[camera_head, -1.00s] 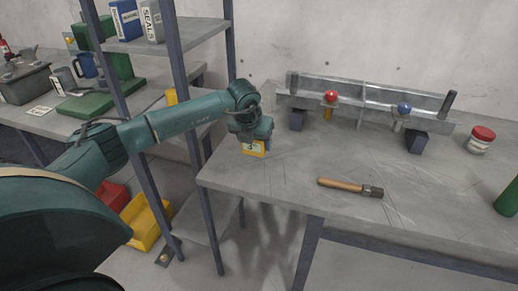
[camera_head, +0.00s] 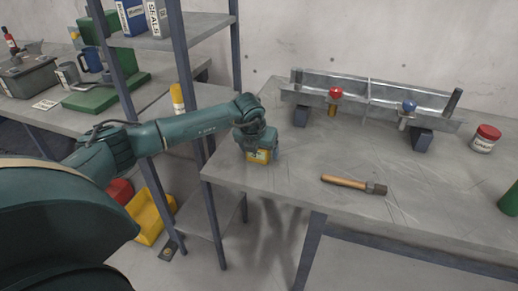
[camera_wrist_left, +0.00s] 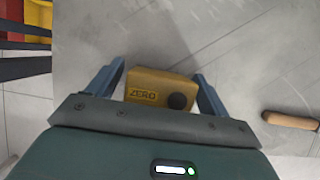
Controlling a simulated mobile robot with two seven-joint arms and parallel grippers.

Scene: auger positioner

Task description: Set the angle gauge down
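The angle gauge is a small yellow box (camera_head: 259,156) under my left gripper (camera_head: 262,149) in the head view, at the left end of the workbench (camera_head: 300,177). In the left wrist view the gauge (camera_wrist_left: 147,88) shows the word ZERO and a dark round knob. The left gripper's fingers (camera_wrist_left: 160,72) stand on either side of it, close against its sides, and seem shut on it. The gauge is at or just above the bench top; contact is hard to tell. My right gripper is not in view.
A wooden-handled tool (camera_head: 347,182) lies right of the gauge. A metal trough (camera_head: 375,97) with red and blue knobs stands on dark blocks behind. A red-lidded jar (camera_head: 485,139) and green cylinder (camera_head: 510,200) are far right. A shelf post (camera_head: 183,100) stands left. Bench around the gauge is clear.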

